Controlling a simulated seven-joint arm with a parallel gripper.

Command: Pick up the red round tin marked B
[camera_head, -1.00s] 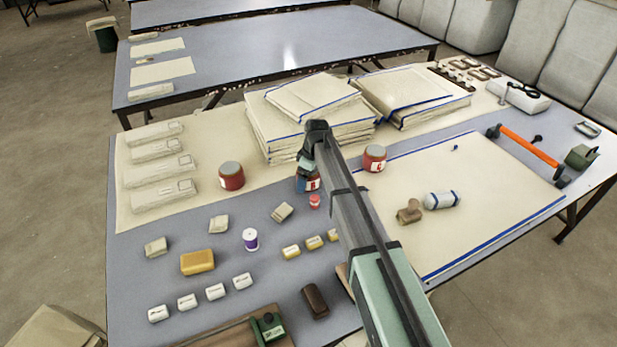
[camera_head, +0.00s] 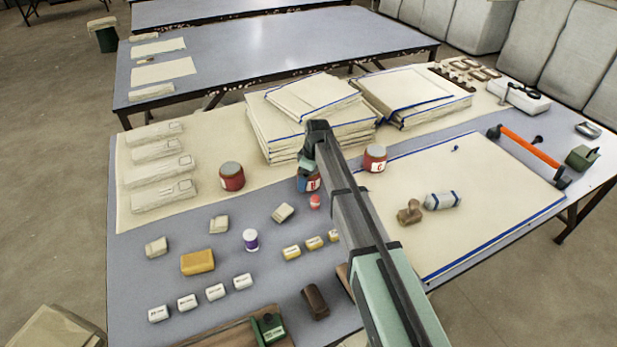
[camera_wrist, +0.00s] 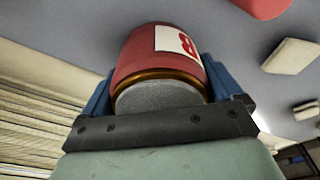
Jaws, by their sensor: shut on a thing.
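The red round tin marked B (camera_wrist: 160,55) fills the middle of the wrist view, with its grey lid toward the camera and a white label with a red letter. My gripper (camera_wrist: 152,85) is shut on it, with blue fingers on both sides. In the head view the tin (camera_head: 313,184) is mostly hidden behind my gripper (camera_head: 309,173); part of its red side and label shows. I cannot tell whether its base touches the table.
Two similar red tins stand close by, one on the left (camera_head: 232,176) and one on the right (camera_head: 375,158). Stacks of folded cloth (camera_head: 305,140) lie just behind. A small red spool (camera_head: 315,202), a purple-and-white spool (camera_head: 251,240) and several small blocks lie in front.

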